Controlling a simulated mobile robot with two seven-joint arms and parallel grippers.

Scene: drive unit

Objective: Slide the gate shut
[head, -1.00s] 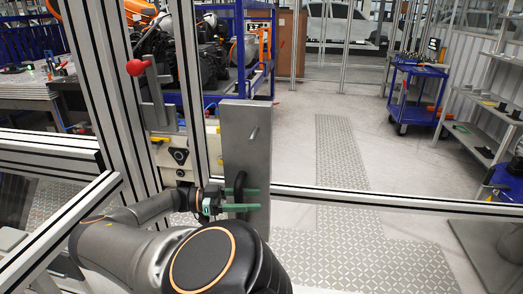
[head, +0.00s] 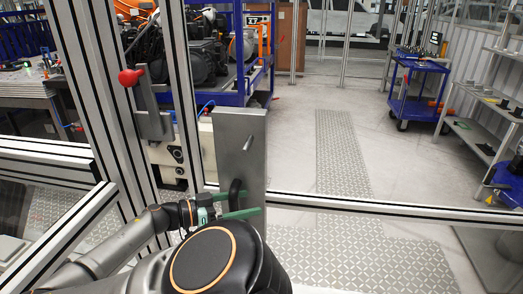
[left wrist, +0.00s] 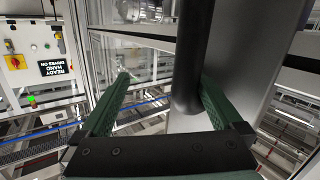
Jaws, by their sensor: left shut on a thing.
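The gate's grey metal plate (head: 240,135) stands upright in the head view, just right of an aluminium post (head: 185,110). A black bar handle (head: 236,190) is on its lower part and also shows upright in the left wrist view (left wrist: 190,60). My left gripper (head: 250,203) has green fingers and is shut on the handle. In the left wrist view the handle lies close to the right finger, between the two fingers (left wrist: 165,90). A narrow gap shows between plate and post. My dark arm hides the plate's lower end. My right gripper is not in view.
A red knob (head: 130,77) sits on a bracket at the left post. A horizontal rail (head: 390,208) runs right from the plate. Beyond it are open floor, a blue trolley (head: 415,95) and shelving (head: 495,100). A control panel (left wrist: 35,55) shows in the left wrist view.

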